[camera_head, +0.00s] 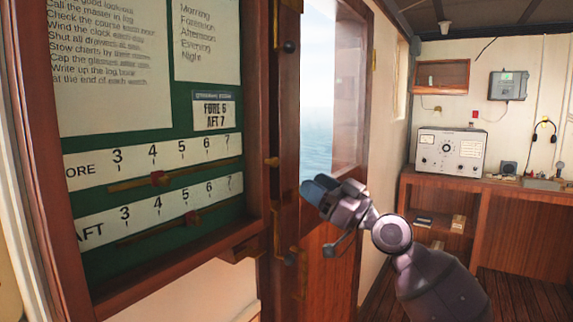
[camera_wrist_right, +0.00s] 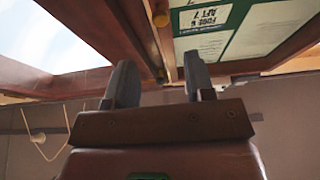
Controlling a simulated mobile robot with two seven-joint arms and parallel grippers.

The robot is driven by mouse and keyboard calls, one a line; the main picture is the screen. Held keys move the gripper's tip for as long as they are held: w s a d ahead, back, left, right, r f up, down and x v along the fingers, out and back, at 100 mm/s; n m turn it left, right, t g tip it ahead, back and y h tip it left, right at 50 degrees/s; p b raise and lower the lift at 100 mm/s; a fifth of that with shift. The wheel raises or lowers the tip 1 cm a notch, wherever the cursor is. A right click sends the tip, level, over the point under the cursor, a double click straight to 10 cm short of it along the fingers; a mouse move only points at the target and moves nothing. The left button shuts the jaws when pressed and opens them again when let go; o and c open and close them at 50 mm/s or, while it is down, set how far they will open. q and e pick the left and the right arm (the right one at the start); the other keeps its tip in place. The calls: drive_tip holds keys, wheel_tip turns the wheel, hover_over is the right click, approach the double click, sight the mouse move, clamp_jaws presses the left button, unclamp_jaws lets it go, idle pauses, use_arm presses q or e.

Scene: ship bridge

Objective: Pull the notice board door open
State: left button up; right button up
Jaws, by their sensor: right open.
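The notice board (camera_head: 215,150) fills the left of the head view, a green panel with white sheets and two numbered scales inside a dark wooden frame. I cannot tell the door's glass from the panel, and the door looks shut. My left gripper is not in view.
A wooden door or wall section with a window (camera_head: 318,90) onto the sea stands just right of the board. A wooden counter (camera_head: 500,184) with a grey instrument (camera_head: 450,150) runs along the back right. Some floor (camera_head: 515,270) shows at lower right.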

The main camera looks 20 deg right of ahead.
sight(277, 163)
drive_tip(key=p+x, duration=0.2)
drive_tip(key=x, duration=0.7)
drive_tip(key=shift+w+a+r+p, duration=0.15)
drive_tip(key=shift+w+a+p, duration=0.2)
drive_tip(key=shift+w+a, duration=0.15)
clamp_jaws()
